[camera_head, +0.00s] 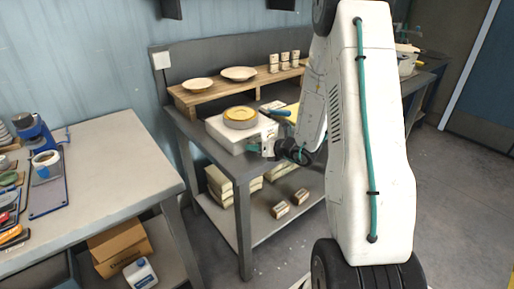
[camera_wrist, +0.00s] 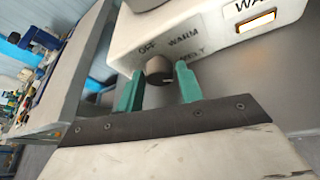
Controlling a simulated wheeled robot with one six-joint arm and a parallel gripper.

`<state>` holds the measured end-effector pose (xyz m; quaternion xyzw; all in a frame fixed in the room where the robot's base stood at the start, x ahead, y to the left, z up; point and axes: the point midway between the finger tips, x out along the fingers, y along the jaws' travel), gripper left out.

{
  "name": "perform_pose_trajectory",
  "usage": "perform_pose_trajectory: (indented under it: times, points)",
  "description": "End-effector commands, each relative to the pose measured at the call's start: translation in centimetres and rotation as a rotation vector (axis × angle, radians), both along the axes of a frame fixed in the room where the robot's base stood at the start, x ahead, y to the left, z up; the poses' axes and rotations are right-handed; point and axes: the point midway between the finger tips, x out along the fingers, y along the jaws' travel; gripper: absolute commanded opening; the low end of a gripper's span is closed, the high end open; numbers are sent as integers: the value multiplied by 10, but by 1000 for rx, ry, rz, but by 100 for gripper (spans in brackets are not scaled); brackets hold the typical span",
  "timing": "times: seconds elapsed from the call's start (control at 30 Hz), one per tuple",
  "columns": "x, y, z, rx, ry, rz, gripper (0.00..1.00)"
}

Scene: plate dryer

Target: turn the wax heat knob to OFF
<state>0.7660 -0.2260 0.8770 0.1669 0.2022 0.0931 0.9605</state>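The wax heater is a white box (camera_head: 222,134) on the grey workbench, with a round yellow-topped pan (camera_head: 240,115) on it. In the wrist view its front panel (camera_wrist: 207,38) carries the labels OFF, WARM and MELT around a dark round heat knob (camera_wrist: 158,69). A small pale mark shows near the knob's lower right edge; I cannot tell its setting for sure. My gripper (camera_wrist: 159,90) is open, its two green fingers to the left and right of the knob with gaps showing. In the head view my gripper (camera_head: 267,148) is at the heater's front, and the knob is hidden.
A lit orange switch (camera_wrist: 256,22) is on the panel at right. A second table (camera_head: 110,150) with tools stands at left. Boxes (camera_head: 118,243) sit beneath it.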

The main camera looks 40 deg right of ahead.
Motion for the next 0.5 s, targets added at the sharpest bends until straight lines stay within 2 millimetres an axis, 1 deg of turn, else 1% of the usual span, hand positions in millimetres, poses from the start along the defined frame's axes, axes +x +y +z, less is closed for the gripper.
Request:
perform_pose_trajectory:
  times: [0.03,0.07,0.1,0.33,0.5]
  points:
    - [0,0,0,0,0,0,22]
    - [0,0,0,0,0,0,14]
    - [0,0,0,0,0,0,8]
    - [0,0,0,-11,0,0,8]
    - [0,0,1,-60,-2,0,8]
